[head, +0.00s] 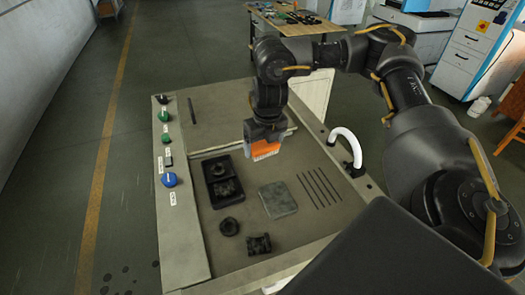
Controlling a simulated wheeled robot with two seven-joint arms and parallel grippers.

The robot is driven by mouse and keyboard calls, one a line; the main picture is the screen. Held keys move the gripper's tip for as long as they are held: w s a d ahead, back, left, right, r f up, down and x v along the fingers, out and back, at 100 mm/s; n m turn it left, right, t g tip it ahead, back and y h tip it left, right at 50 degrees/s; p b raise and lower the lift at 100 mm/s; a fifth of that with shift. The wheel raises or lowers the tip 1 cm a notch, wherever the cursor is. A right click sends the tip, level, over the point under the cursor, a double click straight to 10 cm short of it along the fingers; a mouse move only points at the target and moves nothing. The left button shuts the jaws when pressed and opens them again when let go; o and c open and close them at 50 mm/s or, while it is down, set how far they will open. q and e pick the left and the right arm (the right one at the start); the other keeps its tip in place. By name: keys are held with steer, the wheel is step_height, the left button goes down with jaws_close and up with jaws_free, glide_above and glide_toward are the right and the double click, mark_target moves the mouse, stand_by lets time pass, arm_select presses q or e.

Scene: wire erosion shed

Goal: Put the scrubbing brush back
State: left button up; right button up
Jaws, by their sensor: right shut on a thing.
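The scrubbing brush (266,149) has an orange body with a pale lower edge. My right gripper (262,138) points down and is shut on the brush, which appears to be above the far part of the sunken worktop (296,234). The brush appears near the far right corner of a black tray. The fingertips are partly hidden behind the brush, and I cannot tell the exact gap below it. No marked place for the brush can be made out. My left gripper is not in view.
The black tray (209,198) holds dark parts. A dark ring (229,226), a dark block (259,244), a grey square plate (278,199) and several thin dark strips (319,187) lie nearby. A white curved pipe (346,137) stands at right. Knobs, one blue (169,180), line the left edge.

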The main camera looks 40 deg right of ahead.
steer(key=shift+d+m, duration=0.45)
steer(key=shift+m, duration=0.35)
steer(key=w+d+f, duration=0.2)
steer(key=w+f, duration=0.1)
steer(key=w+d+f+b, duration=0.1)
steer(key=w+d+f, duration=0.2)
steer(key=w, duration=0.1)
steer(key=w+d+f+b, duration=0.1)
steer(key=w+d+f, duration=0.1)
steer(key=w+f, duration=0.1)
steer(key=shift+w+d, duration=0.15)
steer(key=shift+w, duration=0.05)
steer(key=shift+w+d+f, duration=0.3)
steer(key=shift+w, duration=0.05)
step_height(320, 180, down, 3)
steer(key=shift+w+f+b, duration=0.1)
steer(key=shift+f+b, duration=0.05)
steer(key=shift+b, duration=0.3)
steer(key=shift+d+f, duration=0.15)
